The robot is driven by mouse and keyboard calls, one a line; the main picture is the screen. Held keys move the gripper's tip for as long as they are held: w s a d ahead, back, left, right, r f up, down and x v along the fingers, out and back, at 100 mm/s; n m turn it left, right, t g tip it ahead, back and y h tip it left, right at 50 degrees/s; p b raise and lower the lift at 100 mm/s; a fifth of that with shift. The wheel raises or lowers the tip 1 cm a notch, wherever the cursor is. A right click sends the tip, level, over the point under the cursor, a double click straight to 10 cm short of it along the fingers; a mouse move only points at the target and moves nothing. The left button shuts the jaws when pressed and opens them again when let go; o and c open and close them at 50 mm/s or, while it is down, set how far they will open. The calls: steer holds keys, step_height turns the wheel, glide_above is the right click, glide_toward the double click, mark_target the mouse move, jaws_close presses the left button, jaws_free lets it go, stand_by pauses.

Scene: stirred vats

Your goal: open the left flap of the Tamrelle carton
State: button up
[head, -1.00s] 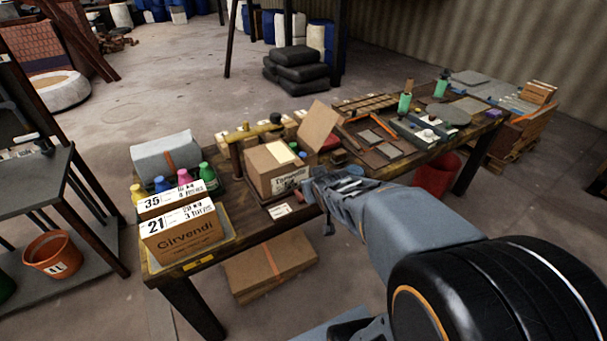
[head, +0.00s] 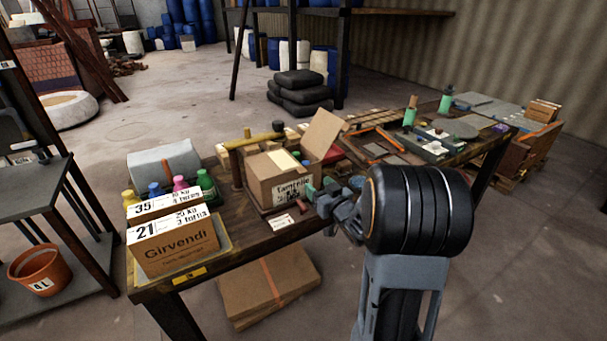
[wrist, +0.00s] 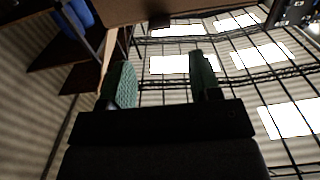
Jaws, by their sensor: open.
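The Tamrelle carton (head: 284,190) stands on the wooden bench, its label facing me. Its right flap (head: 322,134) stands up, tilted to the right. Its left flap (head: 262,166) looks flat over the left part of the top, and a pale yellow strip shows beside it. My gripper (head: 314,190) is at the carton's front right corner, below the top edge; I cannot tell if it touches. In the wrist view its green fingers (wrist: 160,82) are apart with nothing between them, pointing upward. A brown panel (wrist: 200,10), perhaps a flap, crosses the top of that view.
A Girvendi box (head: 172,245) and several coloured bottles (head: 206,184) stand left of the carton. A yellow-brown bar on a post (head: 255,140) rises just behind it. Trays and tools (head: 385,140) crowd the bench to the right. A flat carton (head: 268,285) lies below the bench.

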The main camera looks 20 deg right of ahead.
mark_target(304, 173)
steer(key=w, duration=0.6)
steer(key=w+a, duration=0.1)
steer(key=w, duration=0.2)
jaws_close()
stand_by(0.5)
